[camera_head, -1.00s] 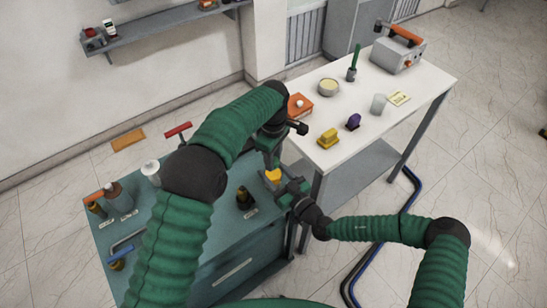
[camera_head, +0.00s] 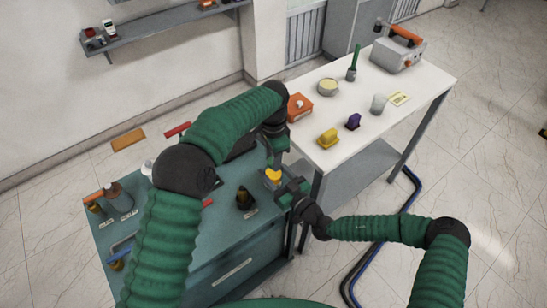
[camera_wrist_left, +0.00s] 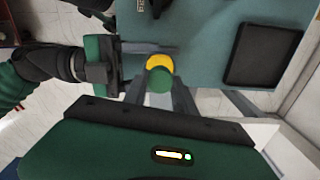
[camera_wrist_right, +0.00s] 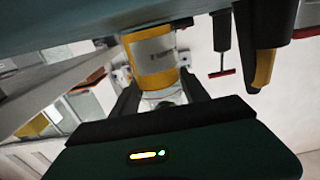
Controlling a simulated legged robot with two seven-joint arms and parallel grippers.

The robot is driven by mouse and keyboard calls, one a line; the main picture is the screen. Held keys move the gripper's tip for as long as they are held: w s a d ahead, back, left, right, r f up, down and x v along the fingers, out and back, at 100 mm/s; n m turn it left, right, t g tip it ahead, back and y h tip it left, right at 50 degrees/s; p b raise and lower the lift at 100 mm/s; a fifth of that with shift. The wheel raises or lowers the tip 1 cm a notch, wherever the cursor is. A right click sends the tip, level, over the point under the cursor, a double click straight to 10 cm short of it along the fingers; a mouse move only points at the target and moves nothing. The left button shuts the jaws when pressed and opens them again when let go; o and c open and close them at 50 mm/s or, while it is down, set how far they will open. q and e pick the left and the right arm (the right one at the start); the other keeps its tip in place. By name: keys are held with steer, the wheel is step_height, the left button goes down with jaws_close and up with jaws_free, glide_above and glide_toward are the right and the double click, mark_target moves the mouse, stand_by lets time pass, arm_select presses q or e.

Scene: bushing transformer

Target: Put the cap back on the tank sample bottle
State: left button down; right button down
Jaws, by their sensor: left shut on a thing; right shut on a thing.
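The sample bottle (camera_head: 272,182), yellow with a grey label, stands at the right edge of the teal bench; its yellow body fills the right wrist view (camera_wrist_right: 153,58), which looks upside down. My right gripper (camera_head: 287,192) is shut on the bottle from the right. My left gripper (camera_head: 272,152) is just behind and above the bottle, mostly hidden by its own arm in the head view. In the left wrist view it is shut on a small round green thing (camera_wrist_left: 160,79), apparently the cap, which overlaps the yellow bottle (camera_wrist_left: 159,61). I cannot tell whether they touch.
A dark bottle (camera_head: 245,198) stands left of the sample bottle on the teal bench (camera_head: 225,240). The white table (camera_head: 345,155) on the right holds a yellow object (camera_head: 328,138), a purple one (camera_head: 353,121) and an orange box (camera_head: 299,107).

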arm_select(q)
steer(key=c, duration=1.3)
jaws_free()
steer(key=shift+w+r, duration=0.15)
steer(key=shift+w, duration=0.05)
steer(key=shift+o, duration=1.4)
steer(key=shift+s, duration=0.1)
steer(key=shift+r, duration=2.2)
steer(key=shift+c, duration=0.3)
